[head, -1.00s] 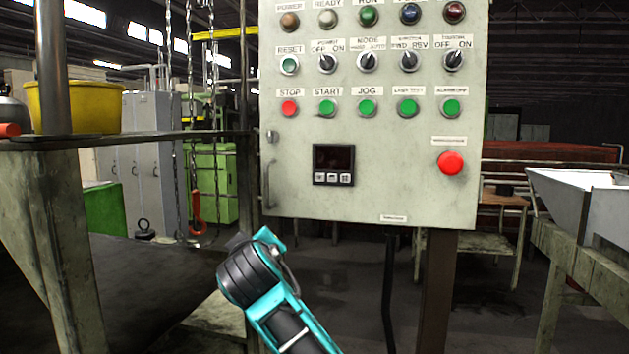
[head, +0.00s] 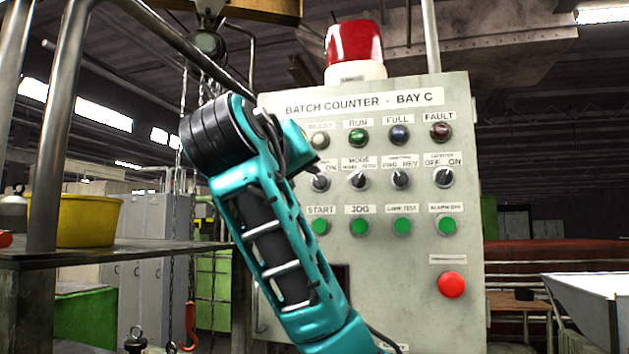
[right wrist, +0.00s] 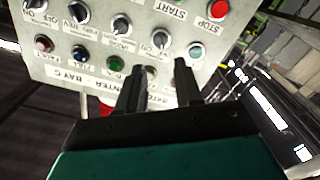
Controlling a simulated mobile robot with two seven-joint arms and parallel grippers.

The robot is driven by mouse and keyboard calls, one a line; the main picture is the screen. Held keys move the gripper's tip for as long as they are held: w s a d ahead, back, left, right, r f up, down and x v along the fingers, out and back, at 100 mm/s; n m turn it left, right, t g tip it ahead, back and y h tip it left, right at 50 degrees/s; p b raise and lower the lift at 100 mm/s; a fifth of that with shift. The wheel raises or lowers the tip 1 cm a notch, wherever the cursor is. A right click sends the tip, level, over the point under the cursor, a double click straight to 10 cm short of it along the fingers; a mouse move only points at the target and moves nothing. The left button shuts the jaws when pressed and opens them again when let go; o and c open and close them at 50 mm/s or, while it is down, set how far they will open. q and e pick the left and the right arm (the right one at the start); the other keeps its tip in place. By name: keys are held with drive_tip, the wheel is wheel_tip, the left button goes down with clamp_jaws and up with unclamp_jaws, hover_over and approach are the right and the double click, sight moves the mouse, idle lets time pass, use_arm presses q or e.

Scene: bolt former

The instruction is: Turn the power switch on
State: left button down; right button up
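The control panel (head: 375,260) has two selector knobs marked OFF and ON, one at each end of the knob row. The left OFF/ON knob (head: 320,182) seems to point up-left, toward OFF; its label is partly covered by my right arm. The right OFF/ON knob (head: 444,176) is in clear view. The left knob also shows in the upside-down right wrist view (right wrist: 161,38). My right gripper (right wrist: 158,78) is open and empty in front of the lamp row, apart from the knob. In the head view my arm hides its fingertips. My left gripper is not in view.
Lamps and green buttons lie close above and below the knobs. A red mushroom button (head: 452,285) is low on the panel. A red beacon (head: 355,50) stands on top. A table with a yellow bucket (head: 88,220) is at left, and a metal hopper (head: 590,300) at right.

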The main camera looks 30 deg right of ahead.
sight(319, 184)
drive_tip(key=p+x, duration=0.2)
drive_tip(key=x, duration=0.8)
drive_tip(key=shift+w+d, duration=0.25)
clamp_jaws()
